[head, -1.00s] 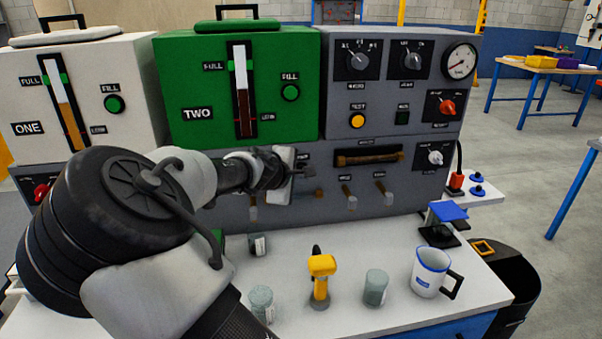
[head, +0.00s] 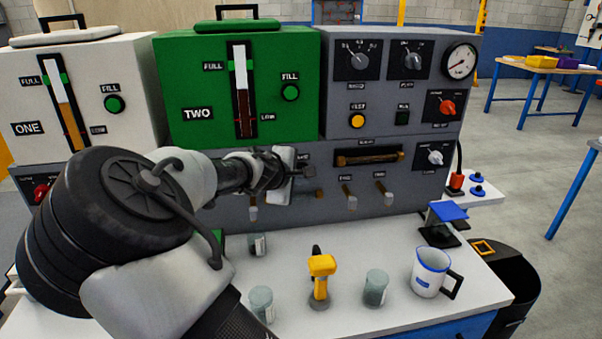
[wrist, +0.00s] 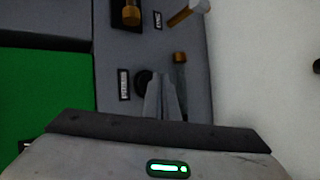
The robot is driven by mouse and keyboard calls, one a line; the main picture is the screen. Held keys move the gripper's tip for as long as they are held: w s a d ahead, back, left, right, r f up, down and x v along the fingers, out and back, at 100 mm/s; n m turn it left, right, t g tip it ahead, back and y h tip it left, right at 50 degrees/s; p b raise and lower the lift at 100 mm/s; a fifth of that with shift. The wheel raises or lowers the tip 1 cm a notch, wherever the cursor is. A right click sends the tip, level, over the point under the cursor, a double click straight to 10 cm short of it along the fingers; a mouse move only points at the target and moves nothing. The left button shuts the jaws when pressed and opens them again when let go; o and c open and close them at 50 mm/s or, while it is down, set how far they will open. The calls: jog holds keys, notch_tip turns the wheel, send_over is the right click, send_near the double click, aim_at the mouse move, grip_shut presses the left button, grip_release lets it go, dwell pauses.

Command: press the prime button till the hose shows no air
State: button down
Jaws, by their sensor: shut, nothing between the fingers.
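My gripper (head: 308,172) is shut and empty, its fingertips close to the lower grey panel (head: 225,214). In the wrist view the shut fingers (wrist: 167,92) point at the panel beside a dark round button (wrist: 143,80). A small label (wrist: 124,84) beside that button is too blurred to read surely. The fingers partly cover the button, and I cannot tell whether they touch it. The hose (head: 367,159) is a brown tube lying across a dark window right of my gripper. Its end also shows in the wrist view (wrist: 131,14). Any air in it is too small to make out.
Levers (head: 348,196) hang from the panel below the hose. A white tank (head: 130,75) and green tank (head: 215,130) stand above. Jars (head: 376,288), a yellow-handled tool (head: 321,268) and a mug (head: 430,272) stand on the white bench (head: 350,240), with bare bench between them.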

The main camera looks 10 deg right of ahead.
jog(key=shift+w, duration=0.1)
dwell(0.7)
jog(key=shift+w, duration=0.3)
jog(key=shift+w, duration=0.45)
dwell(0.8)
jog(key=shift+s, duration=0.1)
jog(key=shift+s+p, duration=0.3)
jog(key=shift+s, duration=0.45)
jog(key=shift+s, duration=0.1)
jog(key=shift+s+p, duration=0.35)
jog(key=shift+s, duration=2.05)
dwell(1.1)
